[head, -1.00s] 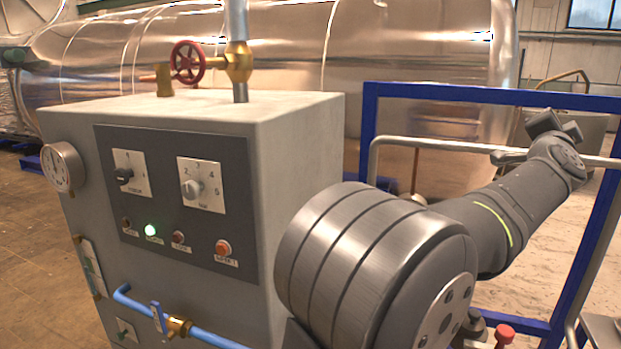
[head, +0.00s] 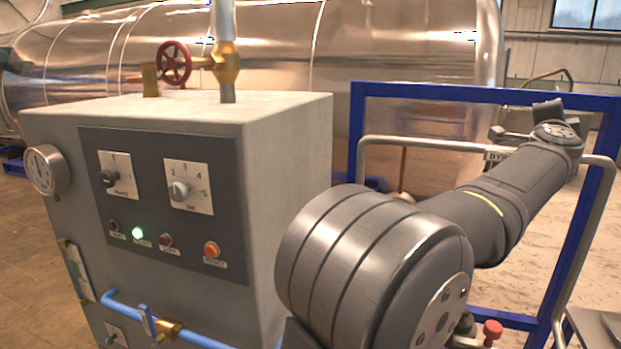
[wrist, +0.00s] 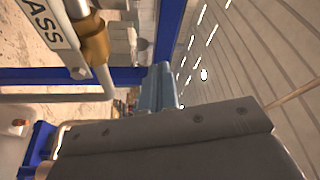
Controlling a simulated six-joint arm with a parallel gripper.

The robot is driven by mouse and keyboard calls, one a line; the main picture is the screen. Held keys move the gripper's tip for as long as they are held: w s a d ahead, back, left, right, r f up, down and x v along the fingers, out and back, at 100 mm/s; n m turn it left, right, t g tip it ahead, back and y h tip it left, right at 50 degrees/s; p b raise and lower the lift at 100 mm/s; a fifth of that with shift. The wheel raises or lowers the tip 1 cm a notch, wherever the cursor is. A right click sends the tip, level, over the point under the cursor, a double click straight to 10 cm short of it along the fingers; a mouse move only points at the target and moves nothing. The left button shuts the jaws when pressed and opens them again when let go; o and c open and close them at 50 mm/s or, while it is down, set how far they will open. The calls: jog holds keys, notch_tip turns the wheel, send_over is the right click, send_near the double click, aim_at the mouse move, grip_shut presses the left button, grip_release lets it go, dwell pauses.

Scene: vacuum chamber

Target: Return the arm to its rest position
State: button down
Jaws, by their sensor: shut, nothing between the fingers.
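My arm reaches away to the right in the head view, past the grey control cabinet (head: 285,190). Its far end is raised near the top bar of the blue frame, in front of the pipes. My gripper (wrist: 163,88) shows in the wrist view as closed blue-grey fingers beyond a dark grey body. Nothing shows between the fingers. In the head view the gripper is small and partly hidden by the wrist, so its fingers are hard to make out.
The blue frame (head: 440,93) and a bent pipe (head: 430,143) stand close to the arm's end. A bypass label (wrist: 52,22) and brass fitting (wrist: 93,42) are near the gripper. The cabinet carries knobs, lamps and a gauge (head: 44,170). A red handwheel (head: 174,64) stands behind.

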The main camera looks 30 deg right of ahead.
jog(key=shift+s+d+m+g+y, duration=0.2)
jog(key=shift+s+d+m, duration=0.2)
jog(key=shift+m, duration=0.35)
jog(key=shift+s+d+m+g+y, duration=0.1)
jog(key=shift+s+d+m+g, duration=0.1)
jog(key=shift+s+d+m, duration=0.4)
jog(key=shift+w+a+m, duration=0.15)
jog(key=shift+m, duration=0.1)
